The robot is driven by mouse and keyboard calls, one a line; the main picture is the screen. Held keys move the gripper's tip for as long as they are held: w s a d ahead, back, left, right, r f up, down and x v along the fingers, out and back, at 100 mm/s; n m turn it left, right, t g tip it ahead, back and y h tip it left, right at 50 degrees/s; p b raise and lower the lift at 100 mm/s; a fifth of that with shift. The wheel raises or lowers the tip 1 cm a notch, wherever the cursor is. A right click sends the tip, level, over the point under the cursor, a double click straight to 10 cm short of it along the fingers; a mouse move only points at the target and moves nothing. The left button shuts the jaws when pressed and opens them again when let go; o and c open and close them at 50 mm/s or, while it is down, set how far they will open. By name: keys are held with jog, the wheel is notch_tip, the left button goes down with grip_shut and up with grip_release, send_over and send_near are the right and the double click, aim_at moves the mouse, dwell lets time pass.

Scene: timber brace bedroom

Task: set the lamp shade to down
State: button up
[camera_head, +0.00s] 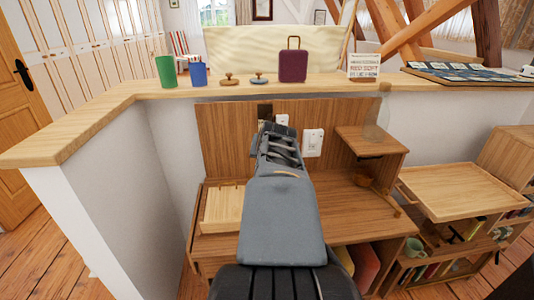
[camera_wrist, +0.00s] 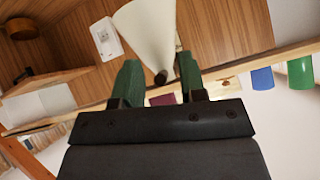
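In the wrist view a cream cone, which looks like the lamp shade (camera_wrist: 150,28), stands in front of the wood panel. Its narrow end has a dark tip and points toward the counter edge; its wide end runs out of the top of the picture. My gripper (camera_wrist: 160,75) is open, its two green fingers on either side of the dark tip with gaps visible; I see no grip. In the head view my gripper (camera_head: 276,138) is in front of the panel, and my arm hides most of the lamp. A dark block (camera_head: 265,111) on the panel shows above it.
A white wall plate (camera_head: 313,142) is right of my gripper. A small wooden shelf (camera_head: 371,142) juts out farther right. The counter (camera_head: 127,97) above carries cups, a purple suitcase (camera_head: 292,65) and a sign (camera_head: 364,64). The desk (camera_head: 350,220) below has clear wood.

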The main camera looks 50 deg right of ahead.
jog(key=p+v, duration=0.1)
jog(key=v, duration=0.6)
jog(key=shift+a+r, duration=0.1)
jog(key=shift+r, duration=0.05)
dwell(0.4)
jog(key=w+a+r+n+y+p, duration=0.3)
jog(key=w+a+n+p, duration=0.1)
jog(key=a+p, duration=0.35)
jog(key=w+a+r+n+y+p, duration=0.2)
jog(key=w+a+r+n+p, duration=0.15)
jog(key=a+p, duration=0.4)
jog(key=s+a+f+n+g+y+p, duration=0.1)
jog(key=s+a+f+n+g+p, duration=0.1)
jog(key=a, duration=0.4)
jog(key=s+a+f+n+g+y+p, duration=0.1)
jog(key=s+a+f+n+p, duration=0.1)
jog(key=s+a, duration=0.2)
jog(key=shift+a+g, duration=0.4)
jog(key=shift+a, duration=0.85)
jog(key=shift+f, duration=0.1)
